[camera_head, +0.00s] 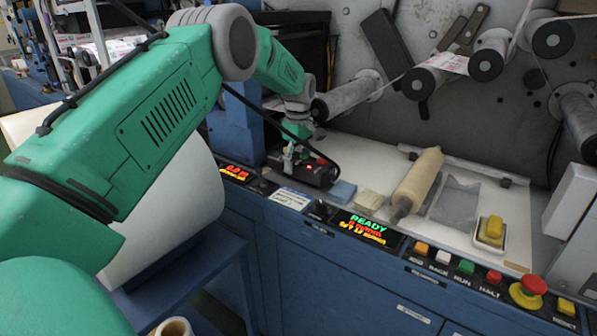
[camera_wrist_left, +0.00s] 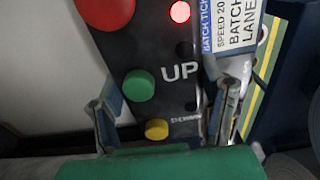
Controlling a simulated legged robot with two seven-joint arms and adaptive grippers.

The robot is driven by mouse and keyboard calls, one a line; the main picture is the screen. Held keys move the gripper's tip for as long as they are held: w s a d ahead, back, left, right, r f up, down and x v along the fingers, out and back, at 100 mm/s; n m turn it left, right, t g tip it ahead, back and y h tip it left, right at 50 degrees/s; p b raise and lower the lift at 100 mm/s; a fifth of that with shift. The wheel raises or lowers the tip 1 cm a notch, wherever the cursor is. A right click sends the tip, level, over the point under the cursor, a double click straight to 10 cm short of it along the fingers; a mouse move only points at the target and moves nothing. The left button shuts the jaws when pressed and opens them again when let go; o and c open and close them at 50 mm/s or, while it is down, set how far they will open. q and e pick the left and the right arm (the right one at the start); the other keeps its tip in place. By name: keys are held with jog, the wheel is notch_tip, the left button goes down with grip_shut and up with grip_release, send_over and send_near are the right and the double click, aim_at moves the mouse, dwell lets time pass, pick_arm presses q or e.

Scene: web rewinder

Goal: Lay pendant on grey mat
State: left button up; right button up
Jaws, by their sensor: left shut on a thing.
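The pendant (camera_head: 318,174) is a black box at the left end of the white worktop. In the left wrist view the pendant (camera_wrist_left: 170,85) shows red, green and yellow buttons, a lit red lamp and the word UP. My left gripper (camera_head: 290,158) is shut on it, with one finger on each side in the wrist view (camera_wrist_left: 165,115). I cannot tell whether the pendant touches the worktop. The grey mat (camera_head: 456,203) lies flat and bare on the worktop, right of a tan roll. My right gripper is not in view.
Between pendant and mat are a blue pad (camera_head: 342,192), a beige block (camera_head: 369,201) and the tan roll (camera_head: 418,180). A yellow item sits in a white tray (camera_head: 490,245) right of the mat. Control buttons (camera_head: 466,267) line the front edge; rollers (camera_head: 487,55) hang behind.

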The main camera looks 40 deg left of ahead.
aim_at(297, 158)
pick_arm(q)
jog(key=f, duration=0.3)
jog(key=shift+a, duration=0.4)
jog(key=o, duration=1.7)
jog(key=shift+d, duration=0.35)
jog(key=shift+d+r, duration=0.15)
jog(key=r, duration=0.6)
jog(key=shift+a+r, duration=0.3)
jog(key=shift+r, duration=0.1)
jog(key=shift+d+r, duration=0.25)
jog(key=shift+r, duration=0.05)
jog(key=shift+a+f, duration=0.1)
jog(key=shift+a, duration=0.2)
